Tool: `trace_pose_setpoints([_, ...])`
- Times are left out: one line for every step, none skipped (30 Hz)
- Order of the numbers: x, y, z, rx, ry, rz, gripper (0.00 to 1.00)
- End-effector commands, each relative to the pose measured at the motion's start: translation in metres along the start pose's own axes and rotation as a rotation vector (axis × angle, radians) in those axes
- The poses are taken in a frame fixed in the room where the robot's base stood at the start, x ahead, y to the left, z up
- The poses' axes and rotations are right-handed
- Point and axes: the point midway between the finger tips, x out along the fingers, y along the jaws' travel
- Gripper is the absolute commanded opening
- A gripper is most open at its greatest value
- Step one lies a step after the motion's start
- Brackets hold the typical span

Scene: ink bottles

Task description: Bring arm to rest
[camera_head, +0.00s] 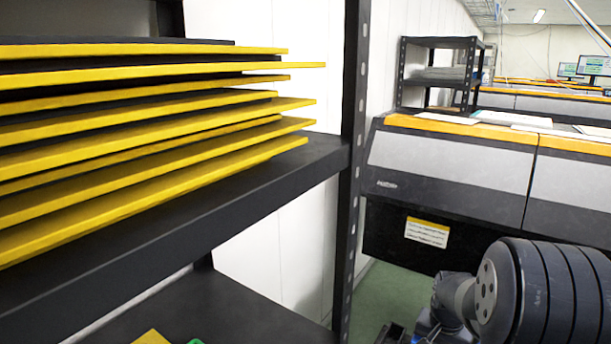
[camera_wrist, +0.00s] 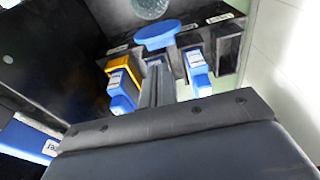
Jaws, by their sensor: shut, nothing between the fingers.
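My gripper (camera_wrist: 158,78) shows in the wrist view, with its narrow dark fingers close together and nothing between them. Blue ink bottles with white labels stand beyond it: one to the left of the fingers (camera_wrist: 122,92) with an orange part behind it, and one to the right (camera_wrist: 198,72). A round blue piece (camera_wrist: 156,36) shows just past the fingertips. Part of another blue, labelled object (camera_wrist: 28,138) is cut off at the left edge. In the head view my arm is at the lower right, and the gripper cannot be made out there.
A dark shelf (camera_head: 230,185) with several stacked yellow-edged boards (camera_head: 150,130) fills the left of the head view. Its upright post (camera_head: 350,150) stands at centre. A long grey and orange machine (camera_head: 450,165) stands behind my arm. Some green floor (camera_head: 388,292) shows between.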

Motion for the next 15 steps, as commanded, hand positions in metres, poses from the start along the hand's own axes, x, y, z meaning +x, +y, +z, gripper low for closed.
trace_pose_setpoints([0.011,0.000,0.002,0.000,-0.005,0.002,0.00])
trace_pose_setpoints([0.017,0.001,0.003,0.000,-0.006,0.002,0.00])
trace_pose_setpoints([0.025,0.001,0.003,0.000,-0.005,0.001,0.00])
trace_pose_setpoints([0.031,0.001,0.004,0.000,-0.006,0.002,0.00])
trace_pose_setpoints([0.036,0.001,0.004,0.000,-0.006,0.001,0.00])
trace_pose_setpoints([0.044,0.001,0.005,0.000,-0.006,0.001,0.00])
trace_pose_setpoints([0.052,0.000,0.006,0.000,-0.002,0.001,0.00])
trace_pose_setpoints([0.057,0.000,0.006,0.001,-0.001,0.000,0.00])
trace_pose_setpoints([0.063,0.000,0.007,0.001,-0.001,0.000,0.00])
trace_pose_setpoints([0.067,0.000,0.007,0.001,-0.001,0.000,0.00])
trace_pose_setpoints([0.070,0.000,0.008,0.001,-0.001,0.000,0.00])
trace_pose_setpoints([0.074,0.000,0.008,0.002,0.000,0.000,0.00])
trace_pose_setpoints([0.077,0.000,0.009,0.002,0.000,0.000,0.00])
trace_pose_setpoints([0.080,0.000,0.009,0.002,0.000,0.000,0.00])
trace_pose_setpoints([0.083,0.000,0.009,0.002,0.000,0.000,0.00])
